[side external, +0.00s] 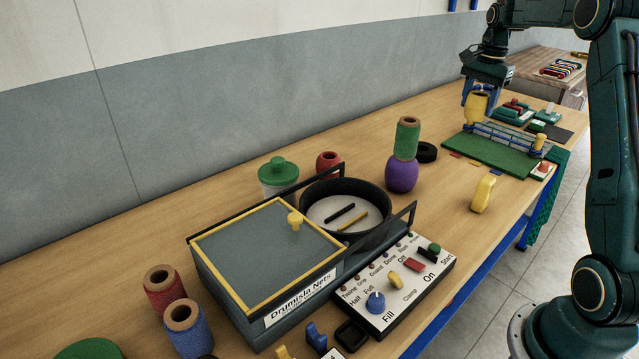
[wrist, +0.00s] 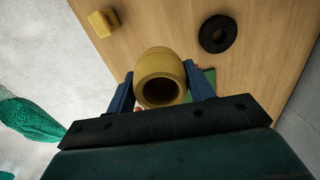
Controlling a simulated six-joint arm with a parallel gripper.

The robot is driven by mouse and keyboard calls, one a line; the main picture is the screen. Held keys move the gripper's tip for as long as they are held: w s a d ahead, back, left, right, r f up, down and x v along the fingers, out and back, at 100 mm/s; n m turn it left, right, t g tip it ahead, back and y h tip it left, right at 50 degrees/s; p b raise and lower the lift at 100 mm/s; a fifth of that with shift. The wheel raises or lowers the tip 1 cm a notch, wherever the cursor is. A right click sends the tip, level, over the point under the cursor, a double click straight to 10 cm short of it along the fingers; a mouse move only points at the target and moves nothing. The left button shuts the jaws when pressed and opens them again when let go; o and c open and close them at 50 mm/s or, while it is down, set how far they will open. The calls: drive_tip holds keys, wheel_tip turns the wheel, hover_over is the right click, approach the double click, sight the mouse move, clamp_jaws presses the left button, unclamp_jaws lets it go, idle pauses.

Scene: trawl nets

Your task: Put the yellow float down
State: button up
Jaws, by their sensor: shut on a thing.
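The yellow float (side external: 476,108) is a barrel-shaped piece with a hole through its end. My gripper (side external: 477,90) is shut on it, and the float hangs below the fingers, roughly upright. It is by the back left end of the green board (side external: 490,157); I cannot tell whether it touches anything. In the wrist view the float (wrist: 160,72) sits between the two blue fingers, its open end facing the camera. It hides most of the green board there.
A black ring (side external: 427,152) and a green spool on a purple float (side external: 402,174) stand left of the board. A yellow block (side external: 483,195) lies near the front edge. Bare wood lies between them. Green netting (side external: 545,200) hangs off the table edge.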

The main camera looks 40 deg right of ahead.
drive_tip(key=s+a, duration=0.3)
drive_tip(key=a, duration=0.7)
drive_tip(key=s+a+m, duration=0.1)
drive_tip(key=s+a, duration=0.2)
drive_tip(key=a, duration=0.7)
drive_tip(key=shift+a, duration=0.4)
wheel_tip(320, 180, down, 20)
drive_tip(key=shift+r, duration=0.1)
drive_tip(key=shift+f, duration=0.2)
drive_tip(key=o, duration=1)
drive_tip(key=shift+c, duration=0.2)
drive_tip(key=shift+r, duration=0.1)
